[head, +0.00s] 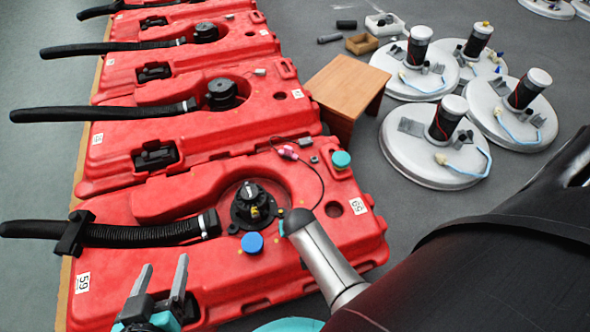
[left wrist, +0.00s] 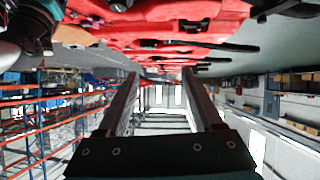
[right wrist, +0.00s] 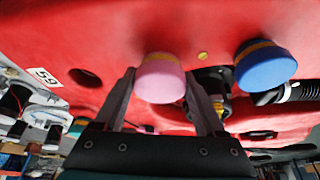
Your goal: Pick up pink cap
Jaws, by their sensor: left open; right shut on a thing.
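The pink cap (right wrist: 160,86) sits between the two fingers of my right gripper (right wrist: 160,75) in the right wrist view, with a finger against each side. The cap is close to the red tank (right wrist: 100,35); I cannot tell whether it touches it. In the head view my right arm hides this cap and the right gripper. A blue cap (head: 252,243) is on the nearest red tank (head: 370,235), beside the black round fitting; it also shows in the right wrist view (right wrist: 264,66). My left gripper (head: 163,265) is open and empty above that tank's front left part.
Several red tanks with black hoses stand in a row. A teal cap (head: 341,159) is on the nearest tank's far right. A wooden stool (head: 345,85) and several white round scrubber heads (head: 425,155) stand to the right.

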